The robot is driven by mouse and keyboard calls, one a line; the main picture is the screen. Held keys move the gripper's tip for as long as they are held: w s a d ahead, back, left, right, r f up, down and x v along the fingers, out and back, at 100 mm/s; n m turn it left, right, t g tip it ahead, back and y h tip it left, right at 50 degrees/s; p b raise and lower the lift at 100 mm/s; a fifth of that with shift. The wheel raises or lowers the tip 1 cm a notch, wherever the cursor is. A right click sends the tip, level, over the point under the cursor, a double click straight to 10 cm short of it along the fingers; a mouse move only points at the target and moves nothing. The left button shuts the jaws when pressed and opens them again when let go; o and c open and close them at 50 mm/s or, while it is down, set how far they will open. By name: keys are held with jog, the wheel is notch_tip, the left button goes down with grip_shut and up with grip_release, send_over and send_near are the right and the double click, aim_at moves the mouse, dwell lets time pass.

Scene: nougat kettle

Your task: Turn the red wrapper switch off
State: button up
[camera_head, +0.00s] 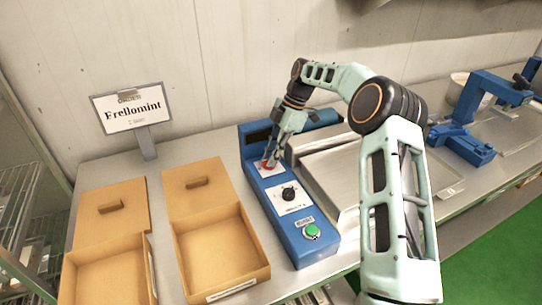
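The red switch (267,166) is on a white plate near the far end of a blue control box (254,184). My gripper (270,159) is over the red switch with its fingers pointing down, at or very close to it. I cannot tell whether the fingers touch the switch or how far apart they are. My gripper partly hides the switch. A black knob (289,194) sits on a white plate in the middle of the box. A green button (312,231) is at the near end.
Two open cardboard boxes (262,271) (149,277) stand left of the blue box. A sign (127,107) reading "Frellomint" stands behind them. A metal tray (335,165) lies right of the blue box, and a blue clamp-like machine (466,146) stands farther right.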

jog(key=shift+o, duration=1.1)
jog(key=v, duration=1.2)
